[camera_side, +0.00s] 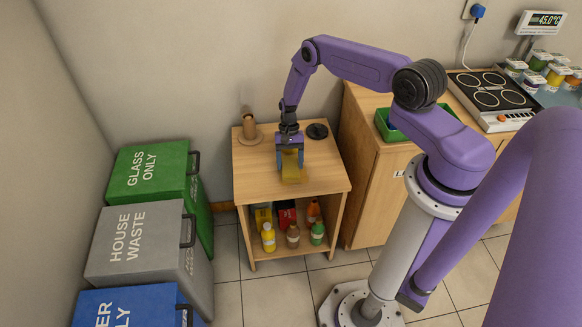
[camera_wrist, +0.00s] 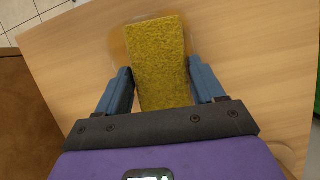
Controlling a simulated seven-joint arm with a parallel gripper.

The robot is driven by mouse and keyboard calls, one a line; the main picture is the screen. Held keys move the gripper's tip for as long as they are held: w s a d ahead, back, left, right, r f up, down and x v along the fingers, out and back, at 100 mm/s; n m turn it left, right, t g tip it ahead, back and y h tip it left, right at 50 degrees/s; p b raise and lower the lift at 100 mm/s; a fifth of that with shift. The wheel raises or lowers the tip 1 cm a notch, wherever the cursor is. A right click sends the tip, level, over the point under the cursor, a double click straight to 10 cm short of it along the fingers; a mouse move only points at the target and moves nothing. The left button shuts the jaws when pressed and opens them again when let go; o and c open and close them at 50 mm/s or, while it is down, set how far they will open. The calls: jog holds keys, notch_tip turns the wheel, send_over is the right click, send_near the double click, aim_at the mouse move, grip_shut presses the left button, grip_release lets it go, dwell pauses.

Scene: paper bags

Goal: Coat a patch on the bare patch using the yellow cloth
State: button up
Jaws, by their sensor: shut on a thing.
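The yellow cloth (camera_side: 291,164) looks like a thick, rough-textured block. My gripper (camera_side: 290,158) points down over the top of the small wooden cabinet (camera_side: 257,182), with its blue fingers on either side of the cloth. In the wrist view the cloth (camera_wrist: 158,62) lies between the fingertips of my gripper (camera_wrist: 163,88), which is shut on it. I cannot tell whether the cloth touches the surface.
A brown cylinder on a round base (camera_side: 249,129) and a black disc (camera_side: 317,131) stand at the back of the cabinet top. Bottles (camera_side: 268,237) fill the shelf below. Bins (camera_side: 140,240) stand left; a counter with a green tray (camera_side: 384,124) stands right. The cabinet top's front is clear.

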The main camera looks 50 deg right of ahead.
jog(key=shift+w+d, duration=0.85)
jog(key=shift+s+a, duration=3.6)
notch_tip(320, 180, up, 8)
jog(key=shift+a, duration=0.1)
